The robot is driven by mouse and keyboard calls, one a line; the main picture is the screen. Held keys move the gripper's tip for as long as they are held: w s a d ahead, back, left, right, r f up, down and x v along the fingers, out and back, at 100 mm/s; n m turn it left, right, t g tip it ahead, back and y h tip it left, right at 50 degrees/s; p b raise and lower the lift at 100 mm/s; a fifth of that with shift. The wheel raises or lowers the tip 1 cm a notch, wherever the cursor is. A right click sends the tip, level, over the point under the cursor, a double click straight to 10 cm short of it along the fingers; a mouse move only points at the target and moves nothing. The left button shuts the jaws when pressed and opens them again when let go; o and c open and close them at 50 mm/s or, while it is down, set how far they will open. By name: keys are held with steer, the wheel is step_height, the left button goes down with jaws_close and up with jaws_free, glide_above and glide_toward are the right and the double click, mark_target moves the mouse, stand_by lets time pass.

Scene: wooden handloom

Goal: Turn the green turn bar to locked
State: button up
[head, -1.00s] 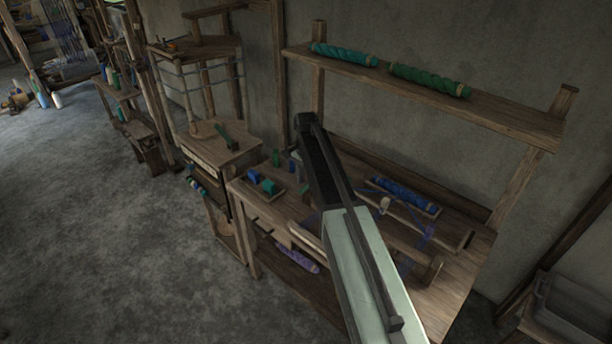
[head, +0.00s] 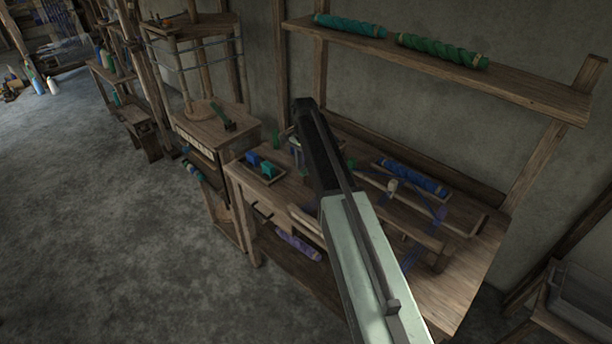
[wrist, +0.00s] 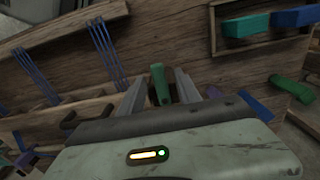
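A green bar (wrist: 160,84) stands between the two fingers of my gripper (wrist: 160,90) in the wrist view. I take it for the green turn bar, though its pivot and any lock mark are hidden. The fingers are apart, with a narrow gap on each side of the bar, so my gripper looks open around it. In the head view my arm hides the gripper's fingertips over the workbench (head: 455,285), and I cannot pick out this bar there for sure.
A tray with a blue block (head: 252,158) and a green block (head: 267,168) lies on the bench's left; a blue yarn roll (head: 415,178) lies on its right. A shelf (head: 500,92) hangs above. Another green piece (wrist: 292,89) is right of my gripper. Floor (head: 130,250) is free at left.

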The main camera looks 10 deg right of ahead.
steer(key=shift+f, duration=0.2)
jaws_close()
